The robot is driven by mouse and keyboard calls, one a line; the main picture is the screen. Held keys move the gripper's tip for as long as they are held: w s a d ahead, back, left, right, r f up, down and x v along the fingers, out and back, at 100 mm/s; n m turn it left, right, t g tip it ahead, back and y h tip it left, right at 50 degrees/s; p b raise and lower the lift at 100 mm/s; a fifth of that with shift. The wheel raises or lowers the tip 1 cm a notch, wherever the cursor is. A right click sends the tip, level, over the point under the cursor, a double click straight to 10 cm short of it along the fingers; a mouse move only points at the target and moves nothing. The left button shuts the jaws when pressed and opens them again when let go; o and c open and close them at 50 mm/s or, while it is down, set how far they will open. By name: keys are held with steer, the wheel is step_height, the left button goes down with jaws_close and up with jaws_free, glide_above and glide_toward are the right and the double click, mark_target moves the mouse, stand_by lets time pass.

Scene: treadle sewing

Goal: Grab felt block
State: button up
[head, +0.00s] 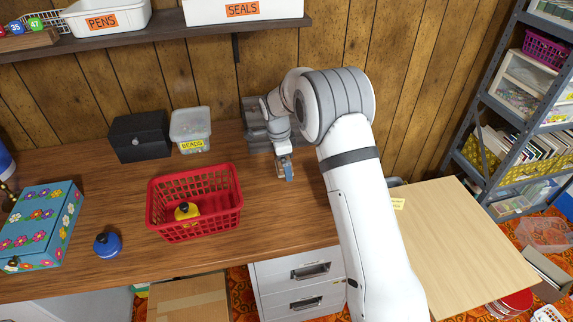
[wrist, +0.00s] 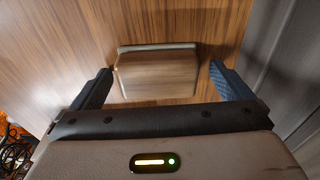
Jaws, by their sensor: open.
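The felt block (wrist: 157,74) shows in the wrist view as a wood-brown block with a grey strip along its far edge. It lies on the wooden tabletop. My gripper (wrist: 160,84) is open, with a blue fingertip on each side of the block and a gap left and right. The near part of the block is close to the dark front edge of my gripper. In the head view my gripper (head: 285,170) points down over the desk, right of the red basket. I cannot make out the block there; my gripper hides that spot.
A red basket (head: 165,217) holding a yellow bottle (head: 187,212) stands left of my gripper. A grey drawer unit (head: 256,128) stands close behind it.

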steer(key=shift+c, duration=0.2)
steer(key=c, duration=1)
steer(key=shift+c, duration=0.3)
steer(key=shift+r, duration=0.1)
